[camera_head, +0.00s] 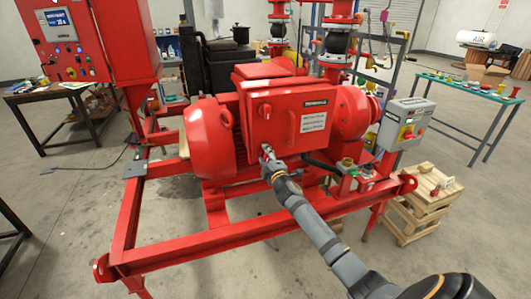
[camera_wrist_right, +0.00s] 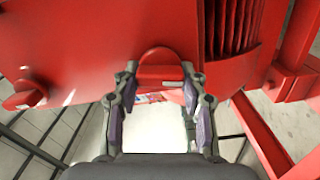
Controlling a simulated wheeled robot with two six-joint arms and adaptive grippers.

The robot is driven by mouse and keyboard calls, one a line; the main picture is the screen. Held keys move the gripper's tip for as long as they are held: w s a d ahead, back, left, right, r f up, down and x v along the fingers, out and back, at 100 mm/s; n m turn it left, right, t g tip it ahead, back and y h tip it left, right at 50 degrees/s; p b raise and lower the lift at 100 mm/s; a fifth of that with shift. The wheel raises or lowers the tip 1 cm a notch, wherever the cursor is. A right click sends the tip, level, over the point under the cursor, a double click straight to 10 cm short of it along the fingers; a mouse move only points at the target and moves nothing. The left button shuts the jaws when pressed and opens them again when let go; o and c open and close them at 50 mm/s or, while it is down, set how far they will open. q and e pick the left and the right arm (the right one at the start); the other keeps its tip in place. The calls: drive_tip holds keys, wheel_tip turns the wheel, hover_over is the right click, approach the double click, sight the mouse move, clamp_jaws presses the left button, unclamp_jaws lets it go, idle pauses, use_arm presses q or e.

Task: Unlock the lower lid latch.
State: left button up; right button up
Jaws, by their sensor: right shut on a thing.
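The red box with the lid (camera_head: 285,100) sits on the red motor in the middle of the head view. The upper lid latch (camera_head: 265,110) is a red knob on its front face; a second red knob also shows at the left in the wrist view (camera_wrist_right: 25,96). The lower lid latch (camera_wrist_right: 160,66) is a red rounded handle between the fingers of my right gripper (camera_wrist_right: 160,76). In the head view my right gripper (camera_head: 266,153) touches the box's lower left and largely hides this latch. It is shut on the latch. My left gripper is out of view.
A red skid frame (camera_head: 190,243) runs along the front below the motor. A grey control box (camera_head: 404,124) with buttons stands at the right. A wooden crate (camera_head: 420,196) is on the floor at right. A green table (camera_head: 465,95) stands further back.

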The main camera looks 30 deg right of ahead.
drive_tip(key=shift+n+p, duration=0.45)
drive_tip(key=shift+n, duration=0.75)
drive_tip(key=shift+f, duration=0.1)
drive_tip(key=o, duration=1.2)
drive_tip(key=shift+c, duration=0.2)
drive_tip(key=v, duration=1.2)
drive_tip(key=shift+d+f, duration=0.1)
drive_tip(key=shift+f, duration=0.05)
